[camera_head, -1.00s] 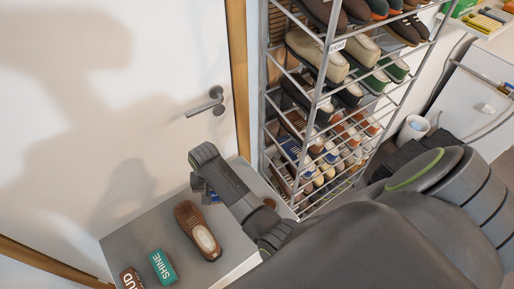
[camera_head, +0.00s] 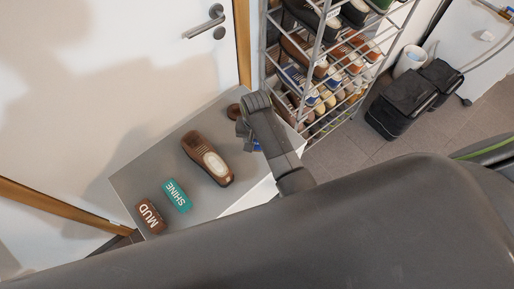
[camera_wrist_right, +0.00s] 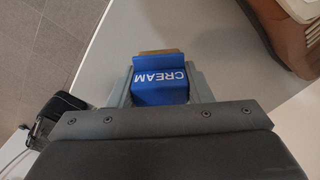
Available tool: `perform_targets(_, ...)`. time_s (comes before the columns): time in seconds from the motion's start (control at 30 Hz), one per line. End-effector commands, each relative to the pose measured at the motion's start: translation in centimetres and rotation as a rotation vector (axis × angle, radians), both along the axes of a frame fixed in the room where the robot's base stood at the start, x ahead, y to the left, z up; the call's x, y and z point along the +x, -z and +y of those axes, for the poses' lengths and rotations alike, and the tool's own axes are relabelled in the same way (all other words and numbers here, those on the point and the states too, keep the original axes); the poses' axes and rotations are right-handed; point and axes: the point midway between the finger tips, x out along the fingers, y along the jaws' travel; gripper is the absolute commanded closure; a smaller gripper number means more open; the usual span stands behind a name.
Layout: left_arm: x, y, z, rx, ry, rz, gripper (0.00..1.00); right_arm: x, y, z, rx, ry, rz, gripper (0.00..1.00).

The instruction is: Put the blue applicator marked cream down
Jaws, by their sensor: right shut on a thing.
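The blue applicator marked CREAM (camera_wrist_right: 160,82) is between the fingers of my right gripper (camera_wrist_right: 160,88) in the right wrist view, with a tan strip along its far edge. In the head view only a bit of its blue (camera_head: 257,146) shows beside my right gripper (camera_head: 248,138), which is over the right end of the grey-topped cabinet (camera_head: 150,180). My right gripper is shut on it. I cannot tell whether the applicator touches the top. My left gripper is not in view.
A brown shoe (camera_head: 207,158) lies left of my right gripper. A small dark brown round thing (camera_head: 233,111) is behind the gripper. A shoe rack (camera_head: 318,80) stands behind right.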

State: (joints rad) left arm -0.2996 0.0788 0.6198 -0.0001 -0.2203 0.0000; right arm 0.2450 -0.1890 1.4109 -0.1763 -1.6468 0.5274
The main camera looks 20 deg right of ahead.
Motion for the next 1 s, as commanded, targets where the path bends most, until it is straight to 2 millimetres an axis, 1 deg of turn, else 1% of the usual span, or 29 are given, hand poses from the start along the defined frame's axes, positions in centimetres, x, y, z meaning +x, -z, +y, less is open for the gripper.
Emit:
perform_targets(0.03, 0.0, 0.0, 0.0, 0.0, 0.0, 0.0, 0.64, 0.0, 0.5, 0.0, 0.0, 0.0, 0.002, 0.73)
perform_targets(0.17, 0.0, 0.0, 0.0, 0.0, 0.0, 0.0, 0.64, 0.0, 1.4, 0.0, 0.0, 0.001, 0.001, 0.73)
perform_targets(0.3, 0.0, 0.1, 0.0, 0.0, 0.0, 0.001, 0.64, 0.0, 3.3, 0.0, -0.001, 0.0, 0.003, 0.73)
perform_targets(0.43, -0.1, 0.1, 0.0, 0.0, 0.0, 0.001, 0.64, 0.0, 4.7, 0.0, -0.001, 0.0, 0.0, 0.73)
perform_targets(0.53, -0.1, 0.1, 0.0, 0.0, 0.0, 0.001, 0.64, 0.0, 5.1, 0.0, 0.0, 0.0, 0.0, 0.73)
perform_targets(0.77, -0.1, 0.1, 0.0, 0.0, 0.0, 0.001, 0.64, 0.0, 5.1, 0.0, 0.0, 0.001, -0.001, 0.73)
perform_targets(0.9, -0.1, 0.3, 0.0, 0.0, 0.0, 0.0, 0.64, 0.0, 5.5, 0.0, 0.0, 0.001, -0.001, 0.73)
perform_targets(0.93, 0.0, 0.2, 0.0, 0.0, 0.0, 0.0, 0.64, 0.0, 5.4, 0.0, 0.0, 0.001, -0.001, 0.51)
perform_targets(1.0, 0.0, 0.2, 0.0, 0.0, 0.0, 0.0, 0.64, 0.0, 5.4, 0.0, 0.0, 0.001, -0.001, 0.42)
